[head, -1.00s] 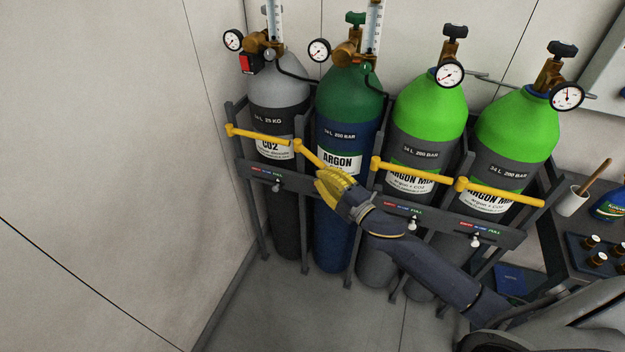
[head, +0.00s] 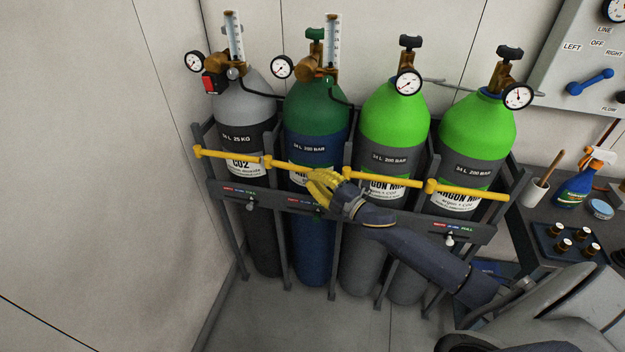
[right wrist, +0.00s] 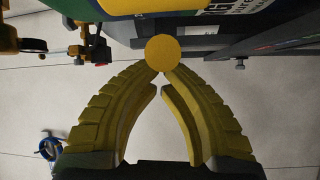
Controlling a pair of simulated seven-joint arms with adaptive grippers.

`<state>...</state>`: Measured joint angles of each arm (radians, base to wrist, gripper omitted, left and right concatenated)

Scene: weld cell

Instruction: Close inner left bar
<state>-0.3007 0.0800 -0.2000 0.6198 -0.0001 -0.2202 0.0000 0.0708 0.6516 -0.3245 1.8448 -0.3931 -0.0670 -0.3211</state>
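The inner left bar (head: 287,164) is a yellow bar across the blue and green ARGON cylinder (head: 312,240). It now runs nearly level, roughly in line with the other bars; its right end is partly hidden by my right gripper (head: 318,182). In the right wrist view, a round yellow bar end (right wrist: 162,53) sits right at the tips of my right gripper (right wrist: 162,78). The yellow fingers converge to a point with nothing seen between them; I cannot tell whether the tips touch the bar. My left gripper is not in view.
The outer left bar (head: 230,158) crosses the CO2 cylinder (head: 262,235). Two more yellow bars, inner right (head: 385,181) and outer right (head: 468,190), cross the light green cylinders. A grey rack (head: 400,222) holds all the cylinders. A side table with a spray bottle (head: 577,188) stands at right.

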